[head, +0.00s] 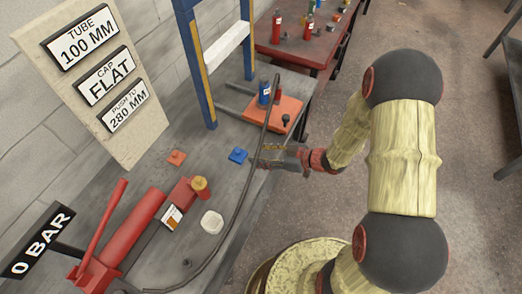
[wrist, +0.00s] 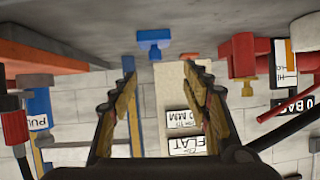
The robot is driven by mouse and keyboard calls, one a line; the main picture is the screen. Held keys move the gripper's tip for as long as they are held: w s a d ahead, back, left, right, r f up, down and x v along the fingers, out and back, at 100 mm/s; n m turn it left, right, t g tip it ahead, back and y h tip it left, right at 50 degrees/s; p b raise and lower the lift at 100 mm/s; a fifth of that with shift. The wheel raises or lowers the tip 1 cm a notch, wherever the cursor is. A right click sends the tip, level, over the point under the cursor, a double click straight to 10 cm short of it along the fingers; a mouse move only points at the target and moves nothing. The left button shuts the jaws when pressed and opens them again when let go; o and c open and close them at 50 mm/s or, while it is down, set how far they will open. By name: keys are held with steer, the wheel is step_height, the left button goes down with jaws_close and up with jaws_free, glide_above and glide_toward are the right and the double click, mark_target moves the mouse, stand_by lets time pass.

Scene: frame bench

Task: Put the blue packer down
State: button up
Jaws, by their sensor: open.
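The blue packer (head: 238,156) rests on the grey bench top, to the left of my gripper (head: 266,160) in the head view. In the wrist view, which looks upside down, the blue packer (wrist: 154,42) sits against the bench surface, ahead of the gap between my fingers. My gripper (wrist: 160,72) is open, with its two fingers spread and nothing between them. A small clear gap shows between the fingertips and the packer.
An orange packer (head: 176,157) lies further left. The blue press frame (head: 196,70) stands behind. A red hand pump (head: 128,232) and a dark hose (head: 236,195) lie nearer. A white piece (head: 212,222) sits on the bench.

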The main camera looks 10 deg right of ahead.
steer(key=w+d+r+m+t+h, duration=0.1)
steer(key=w+d+r+t+h, duration=0.1)
steer(key=w+d+r+h, duration=0.45)
steer(key=s+d+r+m+h, duration=0.1)
steer(key=d+r+m+h, duration=0.1)
steer(key=d+r, duration=0.35)
steer(key=d+r+m+h, duration=0.2)
steer(key=d+r+h, duration=0.1)
steer(key=r, duration=0.6)
steer(key=s+r+m+g+h, duration=0.15)
steer(key=s+r+m, duration=0.4)
steer(key=s, duration=0.75)
steer(key=s+a+r+g+y, duration=0.1)
steer(key=s+a, duration=0.2)
steer(key=s, duration=0.3)
steer(key=s+a+r+g+y, duration=0.1)
steer(key=s+a+r, duration=0.1)
steer(key=s+a, duration=0.2)
steer(key=s, duration=0.3)
steer(key=shift+s+r, duration=0.15)
steer(key=shift+c, duration=1)
